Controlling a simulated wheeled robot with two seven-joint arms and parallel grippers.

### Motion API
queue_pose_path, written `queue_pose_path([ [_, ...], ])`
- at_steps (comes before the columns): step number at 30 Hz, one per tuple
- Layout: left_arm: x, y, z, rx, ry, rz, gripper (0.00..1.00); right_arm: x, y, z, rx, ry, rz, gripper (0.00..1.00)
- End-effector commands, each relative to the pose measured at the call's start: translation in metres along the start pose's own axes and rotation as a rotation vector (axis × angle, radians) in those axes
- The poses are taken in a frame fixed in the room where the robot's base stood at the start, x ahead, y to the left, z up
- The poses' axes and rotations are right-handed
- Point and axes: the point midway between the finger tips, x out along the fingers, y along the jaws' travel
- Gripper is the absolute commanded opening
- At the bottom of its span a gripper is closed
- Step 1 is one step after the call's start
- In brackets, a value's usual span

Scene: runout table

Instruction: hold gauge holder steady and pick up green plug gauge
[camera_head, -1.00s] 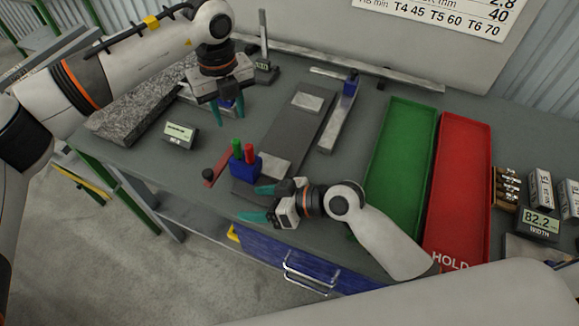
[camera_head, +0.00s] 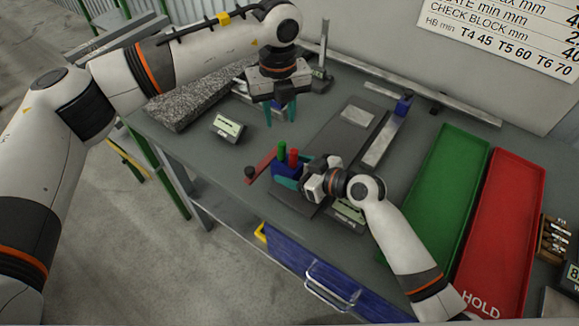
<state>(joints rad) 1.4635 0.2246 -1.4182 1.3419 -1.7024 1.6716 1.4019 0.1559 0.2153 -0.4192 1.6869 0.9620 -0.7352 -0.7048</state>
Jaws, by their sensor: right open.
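The blue gauge holder (camera_head: 283,170) stands on the bench near its front edge. The green plug gauge (camera_head: 282,149) and a red plug gauge (camera_head: 293,156) stand upright in it. My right gripper (camera_head: 293,174) is open, with its teal fingers at the holder's right and front sides; whether they touch it I cannot tell. It hides part of the holder. My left gripper (camera_head: 281,112) is open and empty, its fingers pointing down above the bench, behind the green plug gauge and apart from it.
A red strip with a black knob (camera_head: 250,172) lies left of the holder. A small display (camera_head: 228,128) and a granite block (camera_head: 203,98) are further left. A green tray (camera_head: 440,195) and a red tray (camera_head: 505,225) lie to the right. A grey plate (camera_head: 340,140) lies behind the holder.

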Motion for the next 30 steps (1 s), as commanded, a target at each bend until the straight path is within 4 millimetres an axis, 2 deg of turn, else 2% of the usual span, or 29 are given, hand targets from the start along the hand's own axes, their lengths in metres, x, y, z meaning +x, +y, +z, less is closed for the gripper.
queue_pose_path([
  [6, 0.0, 0.0, 0.0, 0.0, 0.0, 0.0, 0.36, 0.019, 0.0, 0.0, 0.0, 0.0, 0.001, 0.69],
  [16, 0.0, 0.0, 0.0, 0.0, 0.0, 0.0, 0.36, 0.021, 0.0, 0.0, -0.001, 0.001, 0.0, 0.67],
  [25, 0.0, 0.0, 0.0, 0.0, 0.0, 0.0, 0.36, 0.021, 0.0, 0.0, 0.0, 0.001, 0.0, 0.18],
  [26, 0.0, 0.0, 0.0, 0.0, 0.0, 0.0, 0.36, 0.021, 0.0, 0.0, 0.0, 0.001, 0.0, 0.17],
  [28, 0.0, 0.0, 0.0, 0.004, 0.0, 0.0, 0.25, 0.021, 0.0, 0.0, 0.0, 0.001, 0.0, 0.17],
  [30, 0.0, 0.0, 0.0, 0.029, 0.0, 0.0, 0.24, 0.021, 0.0, 0.0, -0.001, 0.001, -0.001, 0.17],
])
